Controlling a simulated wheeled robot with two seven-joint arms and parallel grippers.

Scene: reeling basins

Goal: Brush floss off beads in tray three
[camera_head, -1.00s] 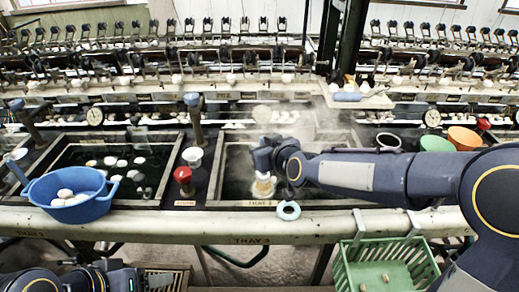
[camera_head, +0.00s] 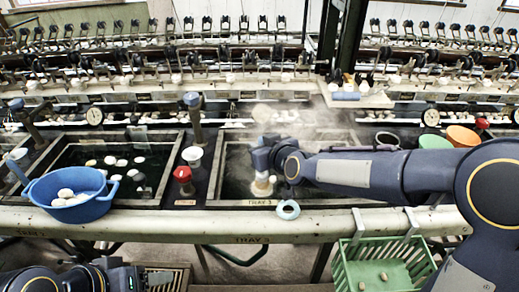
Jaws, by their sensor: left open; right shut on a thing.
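Tray three (camera_head: 214,178) is the dark water basin right of centre, with its label on the front edge and steam above it. My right gripper (camera_head: 262,170) reaches over its front part from the right. It is shut on a pale, tan-banded thing, probably the brush (camera_head: 262,187), which points down at the water near the front rim. The gripper hides its upper part. I cannot make out beads or floss in this tray. My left gripper (camera_head: 158,279) is open and empty at the bottom left, below the bench edge.
A blue basin (camera_head: 38,197) with white cocoons stands at the left. The left tray (camera_head: 156,180) holds several floating cocoons. A red-topped knob (camera_head: 183,174) and white cup (camera_head: 192,154) stand between trays. A pale blue ring (camera_head: 288,210) sits on the front edge. A green basket (camera_head: 385,262) hangs at right.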

